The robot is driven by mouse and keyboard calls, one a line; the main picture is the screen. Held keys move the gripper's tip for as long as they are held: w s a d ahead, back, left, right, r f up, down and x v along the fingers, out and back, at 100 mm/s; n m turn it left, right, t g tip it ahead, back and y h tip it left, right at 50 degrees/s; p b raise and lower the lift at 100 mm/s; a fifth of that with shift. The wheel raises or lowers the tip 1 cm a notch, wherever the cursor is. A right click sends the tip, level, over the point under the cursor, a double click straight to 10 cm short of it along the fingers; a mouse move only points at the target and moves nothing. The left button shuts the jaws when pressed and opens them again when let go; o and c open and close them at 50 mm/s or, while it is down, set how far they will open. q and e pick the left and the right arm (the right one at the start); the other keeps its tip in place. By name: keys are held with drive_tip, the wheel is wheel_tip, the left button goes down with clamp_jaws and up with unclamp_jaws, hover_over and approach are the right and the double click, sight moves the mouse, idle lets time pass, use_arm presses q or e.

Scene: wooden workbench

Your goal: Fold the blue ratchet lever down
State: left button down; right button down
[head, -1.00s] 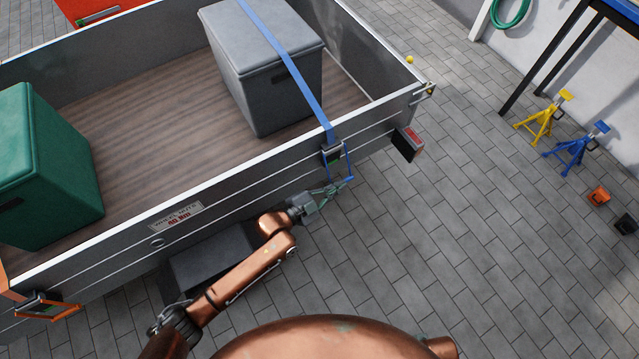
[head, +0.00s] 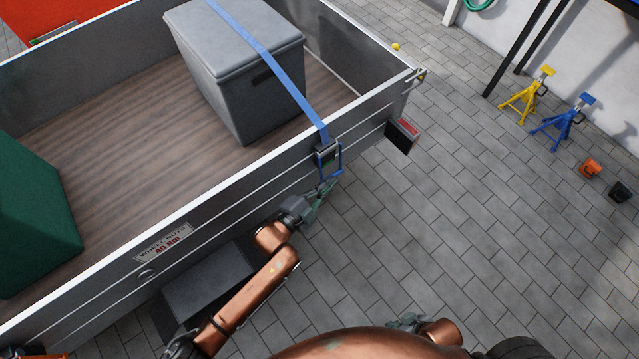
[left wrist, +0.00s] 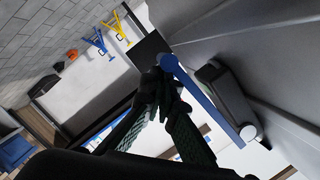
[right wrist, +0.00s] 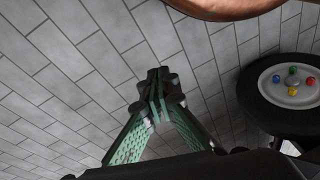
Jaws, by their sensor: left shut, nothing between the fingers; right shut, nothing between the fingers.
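The blue ratchet lever (head: 341,158) is on the strap ratchet (head: 327,152) at the outer face of the trailer's side wall. It looks like a loop hanging down and outward; its exact angle is hard to tell. In the left wrist view the lever (left wrist: 207,97) is a blue bar beside the dark ratchet body (left wrist: 226,92). My left gripper (head: 328,187) is shut and empty at the lever's lower end; in the left wrist view its fingertips (left wrist: 164,82) overlap that end, contact unclear. My right gripper (right wrist: 158,82) is shut and empty over the paving.
The blue strap (head: 270,62) crosses a grey box (head: 235,65) in the trailer bed. A tail light (head: 402,135) juts out right of the ratchet. A wheel (right wrist: 290,85) is near my right gripper. Paving to the right is clear up to the stands (head: 565,122).

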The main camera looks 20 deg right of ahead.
drive_tip(key=shift+w+a+f, duration=0.3)
drive_tip(key=shift+w+a, duration=0.05)
idle(0.3)
